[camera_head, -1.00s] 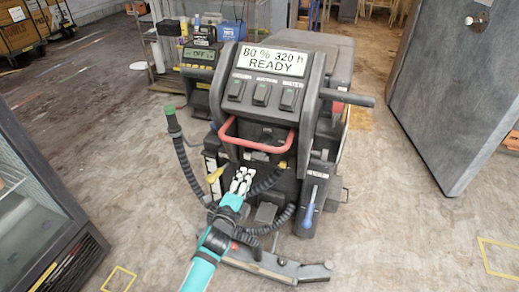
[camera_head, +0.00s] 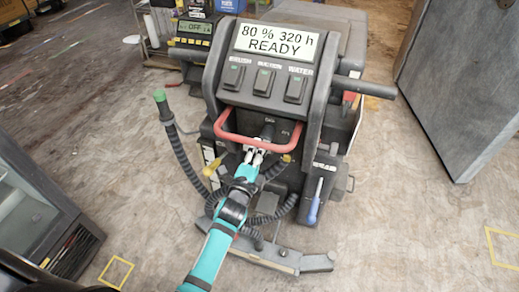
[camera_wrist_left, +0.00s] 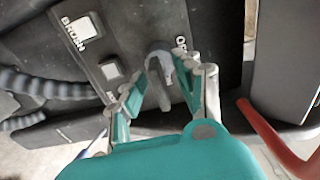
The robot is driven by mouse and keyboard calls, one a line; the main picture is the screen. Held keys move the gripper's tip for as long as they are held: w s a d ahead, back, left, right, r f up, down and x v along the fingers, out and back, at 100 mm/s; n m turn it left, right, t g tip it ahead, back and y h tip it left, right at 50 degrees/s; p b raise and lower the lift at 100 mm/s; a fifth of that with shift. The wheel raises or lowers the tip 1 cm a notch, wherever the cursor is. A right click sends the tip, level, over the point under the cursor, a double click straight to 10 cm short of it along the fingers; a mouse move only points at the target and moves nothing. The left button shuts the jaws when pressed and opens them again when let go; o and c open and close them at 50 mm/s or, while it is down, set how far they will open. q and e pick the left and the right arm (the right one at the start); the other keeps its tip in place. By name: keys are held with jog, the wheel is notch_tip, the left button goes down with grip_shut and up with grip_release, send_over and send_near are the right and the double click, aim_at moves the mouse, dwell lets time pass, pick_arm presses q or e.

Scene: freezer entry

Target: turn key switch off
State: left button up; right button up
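The floor-cleaning machine (camera_head: 262,100) stands in front of me, and its display (camera_head: 276,42) reads "80 % 320 h READY". The dark key switch (camera_head: 268,131) sits on the front panel inside the red handle. In the left wrist view a grey key-like knob (camera_wrist_left: 159,62) stands out from the panel. My left gripper (camera_head: 256,154) is just below the key switch, and in the wrist view its open fingers (camera_wrist_left: 158,78) lie on either side of the knob. I cannot tell whether they touch it. The key's exact turn position is unclear. My right gripper is not in view.
The red handle (camera_head: 222,125) arches close above my left gripper and shows in the wrist view too (camera_wrist_left: 262,128). Rocker switches (camera_head: 264,82) sit above it. A cabinet (camera_head: 40,200) stands at far left.

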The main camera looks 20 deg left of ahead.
pick_arm(q)
grip_shut()
jog(key=n+p, duration=0.2)
jog(key=n, duration=0.4)
jog(key=shift+r, duration=0.15)
jog(key=n+p, duration=0.2)
jog(key=n, duration=0.4)
jog(key=shift+w+n, duration=0.1)
jog(key=shift+n, duration=0.2)
jog(key=n+p, duration=0.1)
jog(key=n, duration=0.4)
jog(key=shift+p, duration=0.35)
jog(key=shift+n, duration=0.3)
